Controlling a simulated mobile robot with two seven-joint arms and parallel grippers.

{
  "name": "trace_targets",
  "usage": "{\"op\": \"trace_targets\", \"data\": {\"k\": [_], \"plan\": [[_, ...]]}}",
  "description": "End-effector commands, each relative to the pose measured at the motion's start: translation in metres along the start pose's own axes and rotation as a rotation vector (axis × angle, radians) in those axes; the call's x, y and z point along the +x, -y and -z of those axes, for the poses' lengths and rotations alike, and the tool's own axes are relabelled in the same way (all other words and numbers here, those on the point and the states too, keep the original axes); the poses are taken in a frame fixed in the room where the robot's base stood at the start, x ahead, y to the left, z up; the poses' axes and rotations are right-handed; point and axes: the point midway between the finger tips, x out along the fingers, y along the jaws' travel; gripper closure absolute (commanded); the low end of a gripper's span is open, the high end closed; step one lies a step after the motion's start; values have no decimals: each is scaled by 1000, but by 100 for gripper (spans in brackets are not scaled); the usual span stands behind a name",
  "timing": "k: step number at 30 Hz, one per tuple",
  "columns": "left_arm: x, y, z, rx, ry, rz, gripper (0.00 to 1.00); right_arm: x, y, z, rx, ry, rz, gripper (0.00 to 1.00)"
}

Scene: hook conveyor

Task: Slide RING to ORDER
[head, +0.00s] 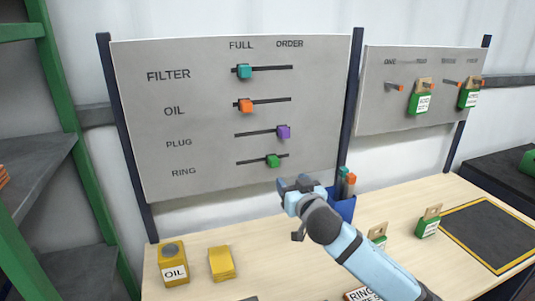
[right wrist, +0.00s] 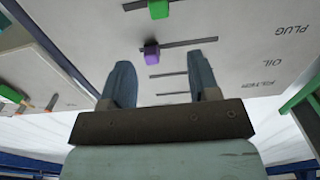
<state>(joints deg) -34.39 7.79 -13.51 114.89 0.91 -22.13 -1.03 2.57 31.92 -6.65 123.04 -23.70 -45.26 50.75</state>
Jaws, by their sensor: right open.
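The grey board (head: 215,110) has several slider rows under FULL and ORDER headings. The RING row is lowest; its green slider block (head: 273,160) sits right of the slot's middle, short of its ORDER end. The green block (right wrist: 159,9) is at the top edge of the right wrist view, partly cut off. My right gripper (head: 298,184) is below and right of the green block, apart from it. In the right wrist view its fingers (right wrist: 162,80) are spread and empty. My left gripper is not in view.
The purple PLUG block (head: 284,132) sits just above the RING row, near its ORDER end. The teal FILTER block (head: 244,71) and orange OIL block (head: 246,106) are near FULL. A blue pen cup (head: 342,207) stands beside my right gripper.

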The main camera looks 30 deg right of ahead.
Motion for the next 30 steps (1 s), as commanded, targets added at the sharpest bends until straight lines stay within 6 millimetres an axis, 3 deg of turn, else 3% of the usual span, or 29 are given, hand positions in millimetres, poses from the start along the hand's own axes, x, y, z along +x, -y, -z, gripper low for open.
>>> {"op": "trace_targets", "data": {"k": [8,21,30], "plan": [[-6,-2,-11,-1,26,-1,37,25,-1,3,-1,-4,-1,45],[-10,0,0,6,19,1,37,114,-1,3,0,-2,-3,45],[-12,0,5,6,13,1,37,138,0,1,0,-1,-1,45]]}}
